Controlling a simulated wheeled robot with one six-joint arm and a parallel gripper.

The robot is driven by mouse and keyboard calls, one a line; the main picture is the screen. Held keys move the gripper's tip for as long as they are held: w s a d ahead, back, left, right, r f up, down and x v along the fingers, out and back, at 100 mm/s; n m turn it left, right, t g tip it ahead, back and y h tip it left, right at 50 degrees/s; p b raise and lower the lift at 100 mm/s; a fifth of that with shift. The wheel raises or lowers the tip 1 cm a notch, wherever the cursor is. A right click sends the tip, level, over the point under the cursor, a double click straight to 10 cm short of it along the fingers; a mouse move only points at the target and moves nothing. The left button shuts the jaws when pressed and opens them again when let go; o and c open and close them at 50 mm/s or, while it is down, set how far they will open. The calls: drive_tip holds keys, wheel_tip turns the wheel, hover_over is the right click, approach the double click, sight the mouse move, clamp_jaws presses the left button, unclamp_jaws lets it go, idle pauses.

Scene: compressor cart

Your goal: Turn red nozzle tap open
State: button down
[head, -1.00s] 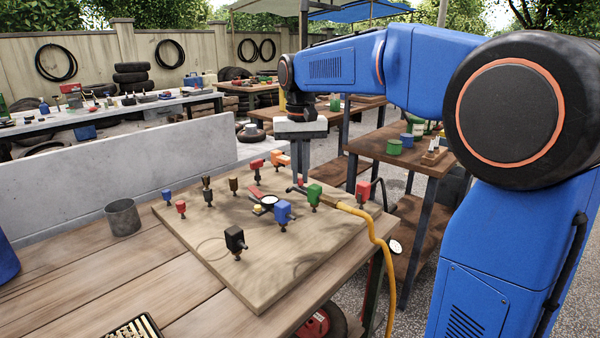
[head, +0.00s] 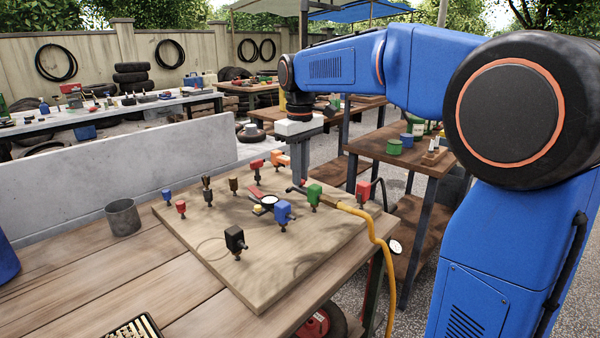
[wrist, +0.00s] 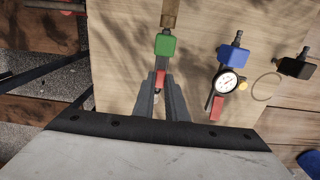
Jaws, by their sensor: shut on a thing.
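The red nozzle tap (wrist: 160,79) shows as a small red lever below the green block (wrist: 165,45) in the wrist view. The two fingers of my gripper (wrist: 159,84) stand on either side of it and are shut on it. In the head view my gripper (head: 300,182) points down at the board, just left of the green block (head: 314,194). The fingers hide most of the tap there. A yellow hose (head: 372,222) with a brass end joins at the green block.
A dial gauge (wrist: 229,82) with a separate red lever (wrist: 216,108) lies beside my gripper. Blue (head: 282,211) and black (head: 235,239) blocks, with several smaller fittings, stand on the wooden board (head: 275,268). A grey cup (head: 123,217) stands to its left.

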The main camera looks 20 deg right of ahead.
idle(0.5)
drive_tip(key=c, duration=1.8)
unclamp_jaws()
drive_tip(key=shift+o, duration=0.2)
wheel_tip(320, 180, up, 17)
drive_tip(key=shift+r, duration=0.2)
